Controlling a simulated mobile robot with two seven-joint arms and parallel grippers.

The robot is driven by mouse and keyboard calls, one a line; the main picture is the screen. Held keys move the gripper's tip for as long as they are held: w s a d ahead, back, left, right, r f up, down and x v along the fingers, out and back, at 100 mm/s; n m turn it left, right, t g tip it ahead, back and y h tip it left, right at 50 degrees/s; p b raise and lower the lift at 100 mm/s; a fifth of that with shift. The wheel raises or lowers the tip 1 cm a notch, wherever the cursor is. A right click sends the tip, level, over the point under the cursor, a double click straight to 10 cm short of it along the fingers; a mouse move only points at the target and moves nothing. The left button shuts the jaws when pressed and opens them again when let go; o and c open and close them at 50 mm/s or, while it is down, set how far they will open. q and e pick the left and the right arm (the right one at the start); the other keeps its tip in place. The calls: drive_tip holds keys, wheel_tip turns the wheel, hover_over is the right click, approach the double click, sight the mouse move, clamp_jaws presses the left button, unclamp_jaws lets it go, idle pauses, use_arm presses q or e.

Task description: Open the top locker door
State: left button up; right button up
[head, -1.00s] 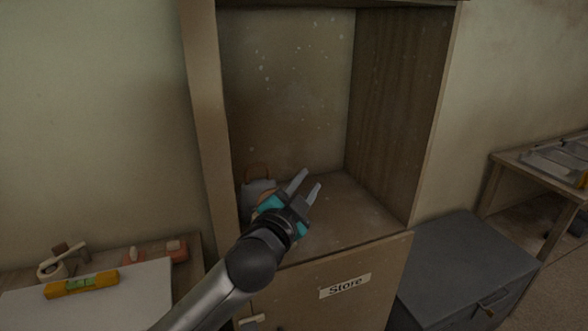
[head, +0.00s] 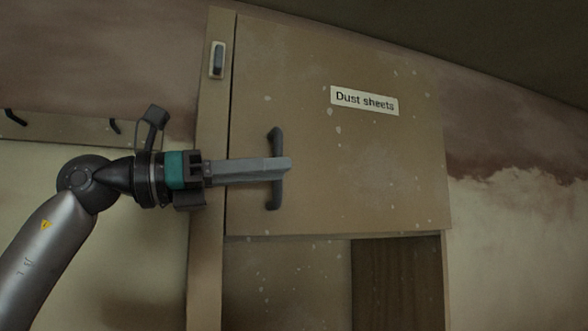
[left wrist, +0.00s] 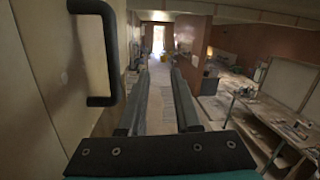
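The top locker door (head: 350,165) is shut and carries a "Dust sheets" label (head: 365,100). Its dark upright bar handle (head: 275,199) sits near the door's left edge. My left gripper (head: 288,166) reaches across from the left in front of the handle, its fingers hiding the handle's middle. In the left wrist view my left gripper (left wrist: 161,75) is open, with nothing between its fingers. There the handle (left wrist: 109,55) stands left of both fingers, outside the gap. My right gripper is not in view.
Below the door is an open compartment (head: 395,280). A small dark fitting (head: 217,60) is on the locker's left post (head: 208,250). A rail with hooks (head: 85,130) is on the wall at left. The left wrist view shows a long room with a workbench (left wrist: 270,125) at right.

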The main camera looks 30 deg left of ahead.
sight(294, 167)
use_arm(q)
drive_tip(key=s+a+r+n+t+y, duration=0.2)
drive_tip(key=s+a+y, duration=0.25)
drive_tip(key=a, duration=0.35)
drive_tip(key=shift+y, duration=0.25)
drive_tip(key=p+x, duration=0.4)
drive_tip(key=x, duration=1.1)
drive_tip(key=shift+w+f, duration=0.15)
drive_tip(key=shift+w, duration=0.1)
clamp_jaws()
